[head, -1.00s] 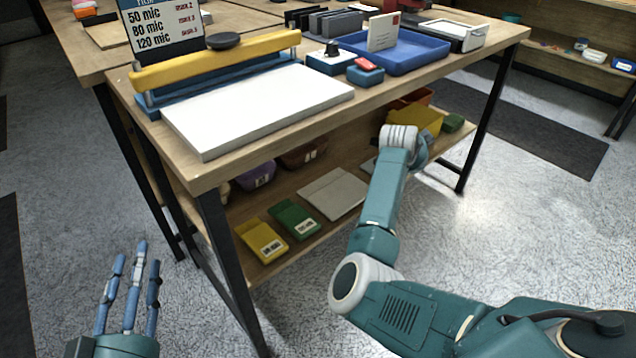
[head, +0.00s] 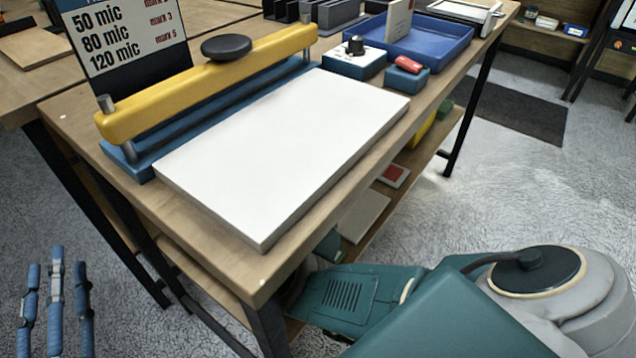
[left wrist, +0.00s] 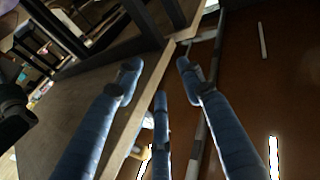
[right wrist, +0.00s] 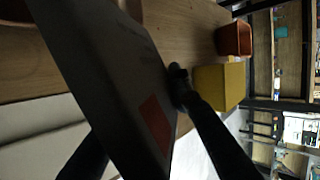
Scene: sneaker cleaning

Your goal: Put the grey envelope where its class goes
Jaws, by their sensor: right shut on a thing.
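The grey envelope (right wrist: 110,70), a flat dark-looking piece with a red square, fills the middle of the right wrist view. My right gripper (right wrist: 175,95) is shut on it, fingers on both sides, over the wooden lower shelf. The tabletop hides this hand in the head view. A small grey piece with a red square (head: 393,175) shows at the lower shelf there; I cannot tell whether it is the held envelope. My left gripper (head: 57,290) is open and empty, left of the bench; its spread fingers also show in the left wrist view (left wrist: 160,85).
A yellow bin (right wrist: 220,85) and a reddish bin (right wrist: 234,38) stand near the right hand. A grey flat panel (head: 364,216) lies on the lower shelf. The tabletop holds a white board (head: 290,150), a yellow-barred press (head: 210,85) and a blue tray (head: 440,50).

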